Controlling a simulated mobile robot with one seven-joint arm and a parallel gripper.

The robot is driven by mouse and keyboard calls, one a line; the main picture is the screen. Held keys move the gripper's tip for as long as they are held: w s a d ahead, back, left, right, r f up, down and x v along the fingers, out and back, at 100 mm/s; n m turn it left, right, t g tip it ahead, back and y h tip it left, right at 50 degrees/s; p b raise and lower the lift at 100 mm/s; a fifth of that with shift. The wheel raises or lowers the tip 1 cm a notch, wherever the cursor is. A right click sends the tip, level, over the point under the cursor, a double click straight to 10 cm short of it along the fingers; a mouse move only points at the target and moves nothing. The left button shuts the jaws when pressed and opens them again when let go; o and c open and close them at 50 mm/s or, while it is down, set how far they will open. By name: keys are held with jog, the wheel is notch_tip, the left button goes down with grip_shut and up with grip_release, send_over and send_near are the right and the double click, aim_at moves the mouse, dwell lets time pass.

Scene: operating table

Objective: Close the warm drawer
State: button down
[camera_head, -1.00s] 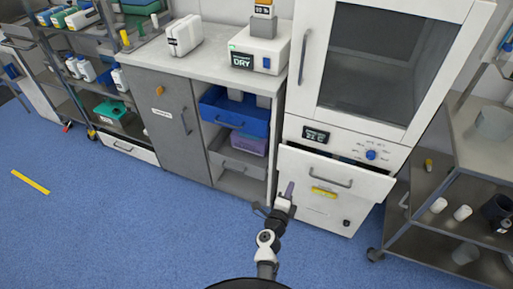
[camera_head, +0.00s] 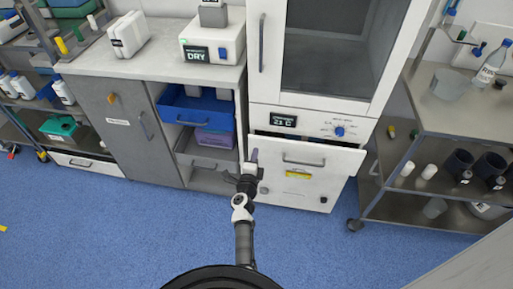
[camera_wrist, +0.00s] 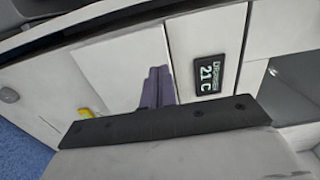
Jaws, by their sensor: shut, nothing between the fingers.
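The warm drawer (camera_head: 335,158) is a white drawer with a grey handle (camera_head: 303,161), under the 21 C display (camera_head: 283,120) of the tall white cabinet. It stands partly open, its front out from the cabinet face and its top edge showing. My gripper (camera_head: 254,156) is at the left end of the drawer front, with its purple fingers shut and empty. In the wrist view the shut fingers (camera_wrist: 157,86) point toward white cabinet panels, left of the display (camera_wrist: 206,72). I cannot tell whether they touch the drawer.
Below the drawer is a white panel with a yellow label (camera_head: 298,174). An open blue drawer (camera_head: 198,110) is in the grey counter to the left. A metal shelf cart (camera_head: 440,190) stands at the right. Blue floor (camera_head: 330,240) is clear in front.

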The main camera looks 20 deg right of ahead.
aim_at(258, 141)
jog(key=shift+b+x, duration=0.35)
jog(key=shift+x, duration=1.8)
